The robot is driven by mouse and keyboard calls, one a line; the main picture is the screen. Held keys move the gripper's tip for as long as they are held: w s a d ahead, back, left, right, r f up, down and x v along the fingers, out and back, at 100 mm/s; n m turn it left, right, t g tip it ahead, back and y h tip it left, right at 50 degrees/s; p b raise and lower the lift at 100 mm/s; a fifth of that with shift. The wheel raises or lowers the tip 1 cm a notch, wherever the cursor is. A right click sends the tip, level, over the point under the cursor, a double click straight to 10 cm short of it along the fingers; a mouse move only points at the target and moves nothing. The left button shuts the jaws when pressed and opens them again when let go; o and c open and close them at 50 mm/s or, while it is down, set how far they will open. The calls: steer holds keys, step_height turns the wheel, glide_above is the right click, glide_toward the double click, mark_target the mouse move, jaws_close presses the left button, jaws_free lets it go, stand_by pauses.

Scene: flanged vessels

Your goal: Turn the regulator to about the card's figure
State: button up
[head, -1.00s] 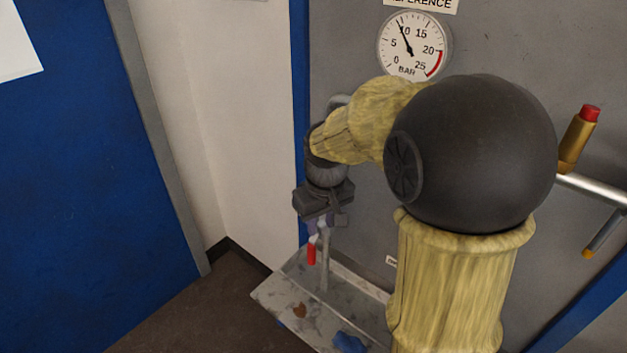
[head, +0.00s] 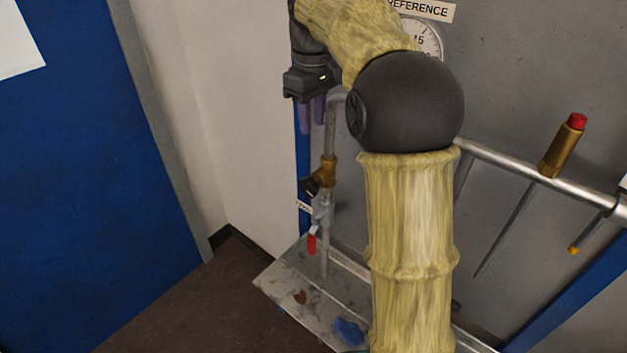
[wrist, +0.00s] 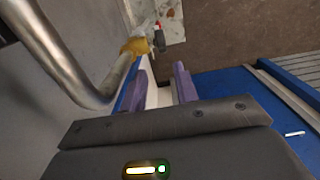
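A brass fitting (head: 327,171) on the upright pipe has a dark knob-like part (head: 310,186) on its left; I cannot tell for sure that this is the regulator. The brass also shows in the wrist view (wrist: 135,46). A small white tag (head: 304,206) is beside it, its print unreadable. The reference gauge (head: 431,40) is mostly hidden behind my arm. My gripper (head: 311,112) is above and left of the brass fitting, apart from it. In the wrist view its purple fingers (wrist: 160,82) are spread with nothing between them.
A red-handled valve (head: 312,243) is below the fitting, above a stained tray (head: 285,287). A bent grey pipe (wrist: 85,75) runs close to my gripper. A horizontal pipe with a red-capped brass fitting (head: 563,147) is at right. The floor (head: 190,310) at left is clear.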

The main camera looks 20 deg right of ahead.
mark_target(312, 181)
step_height(312, 181, down, 17)
steer(key=shift+f+p, duration=0.2)
steer(key=shift+p, duration=0.3)
stand_by(0.4)
jaws_close()
